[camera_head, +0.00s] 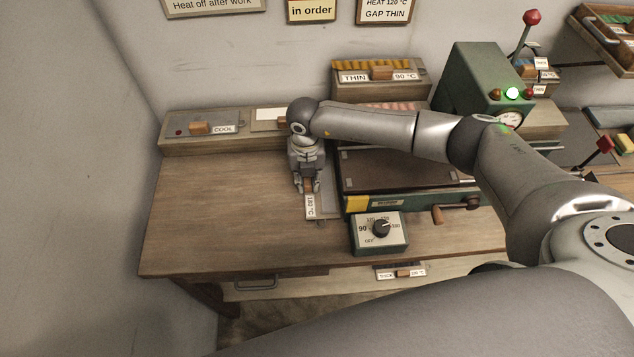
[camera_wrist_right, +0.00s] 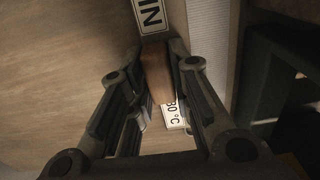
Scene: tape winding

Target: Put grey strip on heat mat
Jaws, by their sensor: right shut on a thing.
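My right gripper (camera_head: 308,187) points down at the bench, just left of the dark flat bed. It is shut on a brown wooden handle (camera_wrist_right: 157,72), seen between the fingers in the right wrist view. A label ending in "IN" (camera_wrist_right: 151,13) and a "°C" label (camera_wrist_right: 174,115) sit at the handle's two ends. A pale grey strip (camera_wrist_right: 208,45) runs beside the handle; I cannot tell whether they are joined. The dark flat bed (camera_head: 400,168), possibly the heat mat, has a green front edge and is partly hidden by my right arm. My left gripper is out of view.
A dial box (camera_head: 380,234) stands in front of the bed, with a crank (camera_head: 438,214) to its right. A "COOL" box (camera_head: 180,138) and a "THIN 90 °C" rack (camera_head: 375,88) stand behind. A green machine (camera_head: 470,75) has a lit green lamp. The bench's left side is clear.

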